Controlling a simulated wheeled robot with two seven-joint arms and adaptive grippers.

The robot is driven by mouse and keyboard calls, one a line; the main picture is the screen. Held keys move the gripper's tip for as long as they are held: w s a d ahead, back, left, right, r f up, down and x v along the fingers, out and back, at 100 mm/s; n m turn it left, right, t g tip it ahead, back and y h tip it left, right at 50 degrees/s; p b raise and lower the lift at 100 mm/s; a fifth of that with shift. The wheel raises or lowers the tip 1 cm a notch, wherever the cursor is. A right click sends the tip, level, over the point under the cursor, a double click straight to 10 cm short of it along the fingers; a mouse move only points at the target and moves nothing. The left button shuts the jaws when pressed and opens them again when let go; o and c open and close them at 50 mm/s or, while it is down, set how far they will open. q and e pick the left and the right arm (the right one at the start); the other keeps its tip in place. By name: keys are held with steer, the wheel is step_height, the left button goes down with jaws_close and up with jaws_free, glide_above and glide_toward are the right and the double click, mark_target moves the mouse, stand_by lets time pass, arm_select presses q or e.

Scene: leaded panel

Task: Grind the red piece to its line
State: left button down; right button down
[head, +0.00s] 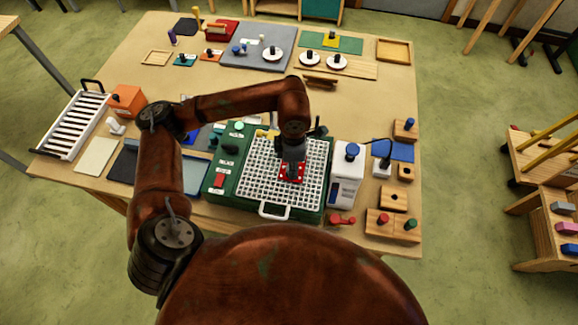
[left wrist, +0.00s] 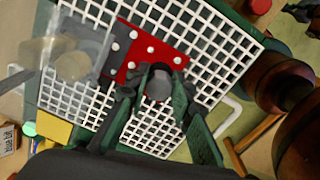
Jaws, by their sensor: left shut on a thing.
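The red piece (head: 298,177) lies on the white grid (head: 258,184) of a green grinder (head: 217,182). It has pale spots on its face and also shows in the left wrist view (left wrist: 140,53). My left gripper (head: 291,165) points down over the piece. In the left wrist view its dark fingers (left wrist: 160,90) are closed around a grey round knob on the red piece. A clear guard (left wrist: 82,50) stands beside the piece's left corner there, with a round pale part beneath it. I cannot make out the line. My right gripper is not in view.
A white bottle-like unit (head: 346,178) stands right of the grinder. Wooden blocks with knobs (head: 394,198) lie at right. A grey mat (head: 257,50) with small pieces lies at the back.

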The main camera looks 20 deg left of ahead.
arm_select(q)
steer(key=shift+a, duration=0.1)
stand_by(0.4)
steer(key=shift+a, duration=0.35)
steer(key=shift+s+d, duration=0.25)
steer(key=shift+s, duration=0.8)
steer(key=shift+s+d, duration=0.25)
steer(key=shift+s, duration=0.75)
steer(key=c, duration=1.6)
jaws_free()
step_height(320, 180, up, 12)
